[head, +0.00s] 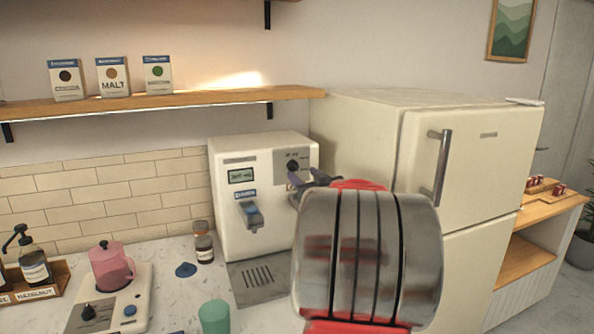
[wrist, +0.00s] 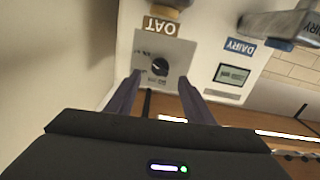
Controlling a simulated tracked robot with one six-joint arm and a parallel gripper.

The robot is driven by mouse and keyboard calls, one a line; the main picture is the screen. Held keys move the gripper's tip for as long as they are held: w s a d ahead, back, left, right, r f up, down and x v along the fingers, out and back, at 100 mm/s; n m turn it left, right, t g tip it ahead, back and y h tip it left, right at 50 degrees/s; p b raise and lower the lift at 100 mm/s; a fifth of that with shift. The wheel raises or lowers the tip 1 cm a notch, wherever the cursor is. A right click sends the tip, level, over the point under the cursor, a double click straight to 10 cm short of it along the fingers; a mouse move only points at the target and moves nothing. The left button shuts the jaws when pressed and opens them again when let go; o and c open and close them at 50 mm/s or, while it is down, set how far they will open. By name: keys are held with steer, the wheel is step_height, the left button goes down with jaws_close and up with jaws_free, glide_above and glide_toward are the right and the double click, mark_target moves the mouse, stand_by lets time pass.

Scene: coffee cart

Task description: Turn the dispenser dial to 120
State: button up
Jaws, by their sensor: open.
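The cream dispenser (head: 232,200) stands on the counter against the tiled wall. Its black dial (head: 292,166) is on a grey panel at the upper right of its front. The dial (wrist: 160,67) also shows in the wrist view, upside down; its scale is too small to read. A small display (head: 242,176) is left of the dial in the head view; its text is unreadable. My gripper (head: 309,178) is just in front of the dial. In the wrist view my gripper (wrist: 161,82) is open, with a finger on either side of the dial's lower edge, apart from it.
A cream fridge (head: 480,180) stands close to the dispenser's right. A shelf (head: 200,101) with several boxes runs above. A brown bottle (head: 203,243), a teal cup (head: 214,317) and a scale with a pink pitcher (head: 112,270) are on the counter to the left.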

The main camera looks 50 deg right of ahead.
mark_target(296, 168)
steer(key=shift+x, duration=3.05)
steer(key=c, duration=1)
